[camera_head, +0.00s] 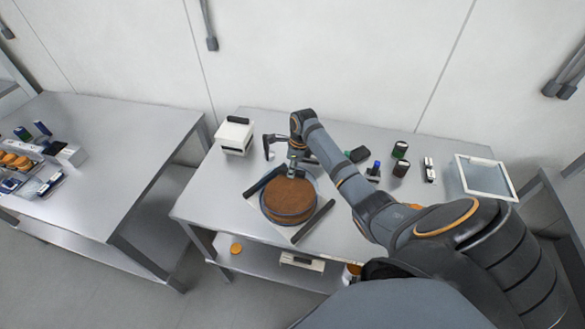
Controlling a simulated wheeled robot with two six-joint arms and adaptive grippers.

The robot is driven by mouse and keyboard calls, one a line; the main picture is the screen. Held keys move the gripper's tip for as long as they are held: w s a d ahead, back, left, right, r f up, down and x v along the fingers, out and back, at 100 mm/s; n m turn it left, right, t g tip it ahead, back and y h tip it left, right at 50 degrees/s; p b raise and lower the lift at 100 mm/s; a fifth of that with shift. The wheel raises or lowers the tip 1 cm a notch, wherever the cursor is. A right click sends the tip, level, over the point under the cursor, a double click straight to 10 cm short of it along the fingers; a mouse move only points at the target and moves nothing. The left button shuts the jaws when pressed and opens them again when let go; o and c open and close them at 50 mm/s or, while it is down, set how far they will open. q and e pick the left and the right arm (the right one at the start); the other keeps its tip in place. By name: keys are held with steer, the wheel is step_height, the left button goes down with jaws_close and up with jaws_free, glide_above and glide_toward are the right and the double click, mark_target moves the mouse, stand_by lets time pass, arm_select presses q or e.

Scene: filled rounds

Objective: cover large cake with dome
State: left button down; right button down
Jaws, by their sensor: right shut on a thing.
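The large cake (290,212) is brown and round, on a light board on the middle table. A clear, bluish outline, which looks like the see-through dome (263,200), shows around the cake. My right gripper (296,172) is above the far side of the cake, shut on what looks like the top of the dome. The grip itself is small and partly hidden by the wrist. I cannot tell whether the dome's rim touches the board. My left gripper is not in view.
Dark bars (313,221) flank the cake. A white box (235,135) stands behind left. Dark jars (400,150) and a clear-lidded bin (484,178) stand to the right. A left table (110,150) holds trays of small items. A lower shelf (262,262) runs beneath.

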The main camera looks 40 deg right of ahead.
steer(key=shift+f, duration=0.2)
steer(key=c, duration=1.2)
jaws_free()
steer(key=o, duration=0.5)
steer(key=shift+r, duration=3.5)
